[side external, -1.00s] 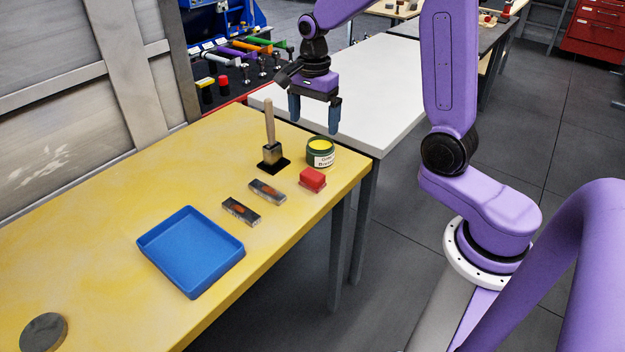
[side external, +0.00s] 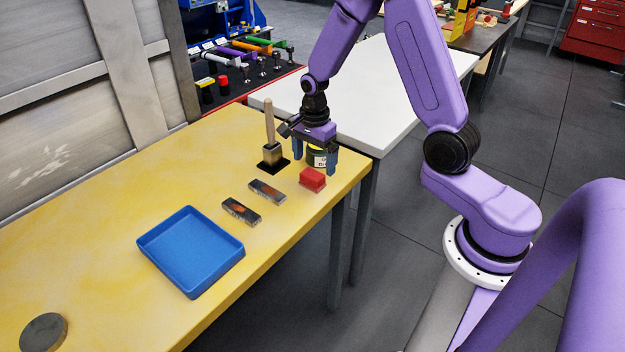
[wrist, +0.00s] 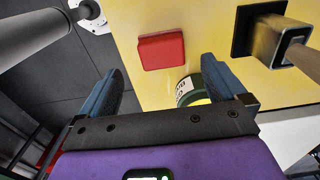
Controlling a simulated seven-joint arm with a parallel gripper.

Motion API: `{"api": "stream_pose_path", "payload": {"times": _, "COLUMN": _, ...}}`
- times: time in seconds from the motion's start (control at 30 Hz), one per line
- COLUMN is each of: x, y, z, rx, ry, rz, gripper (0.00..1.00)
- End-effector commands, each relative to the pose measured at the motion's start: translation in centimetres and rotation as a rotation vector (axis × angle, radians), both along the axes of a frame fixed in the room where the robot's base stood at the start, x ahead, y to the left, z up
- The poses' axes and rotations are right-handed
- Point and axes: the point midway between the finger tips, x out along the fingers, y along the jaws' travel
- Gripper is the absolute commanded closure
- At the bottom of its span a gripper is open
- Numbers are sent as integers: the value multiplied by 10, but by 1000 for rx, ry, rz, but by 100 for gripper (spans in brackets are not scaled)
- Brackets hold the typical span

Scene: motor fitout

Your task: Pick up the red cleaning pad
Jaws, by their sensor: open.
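The red cleaning pad (side external: 312,179) lies on the yellow table near its right edge. It also shows in the wrist view (wrist: 161,50), ahead of and between my fingertips. My gripper (side external: 316,168) is open and empty, with its blue fingers pointing down above the table. In the wrist view, my gripper (wrist: 157,75) has its fingers wide apart, with the pad beyond them and not touching. In the side view the gripper partly hides the green tin behind the pad.
The green tin (side external: 318,158) stands close to the pad. Two dark blocks (side external: 267,191) (side external: 241,211) and a blue tray (side external: 236,259) lie nearer.

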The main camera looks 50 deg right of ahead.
Motion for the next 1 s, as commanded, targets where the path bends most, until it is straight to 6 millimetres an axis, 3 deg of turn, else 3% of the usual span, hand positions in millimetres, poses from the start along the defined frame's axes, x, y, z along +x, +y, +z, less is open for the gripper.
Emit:
{"api": "stream_pose_path", "payload": {"times": 0.17, "x": 0, "y": 0, "z": -10, "rx": 0, "ry": 2, "rz": -1, "gripper": 2}}
{"api": "stream_pose_path", "payload": {"times": 0.5, "x": 3, "y": 3, "z": -48, "rx": 0, "ry": 2, "rz": 0, "gripper": 2}}
{"api": "stream_pose_path", "payload": {"times": 0.83, "x": 4, "y": 3, "z": -53, "rx": 1, "ry": -2, "rz": -1, "gripper": 2}}
{"api": "stream_pose_path", "payload": {"times": 0.87, "x": 4, "y": 3, "z": -53, "rx": 1, "ry": -2, "rz": 0, "gripper": 5}}
{"api": "stream_pose_path", "payload": {"times": 1.0, "x": 4, "y": 3, "z": -53, "rx": 1, "ry": -2, "rz": 0, "gripper": 51}}
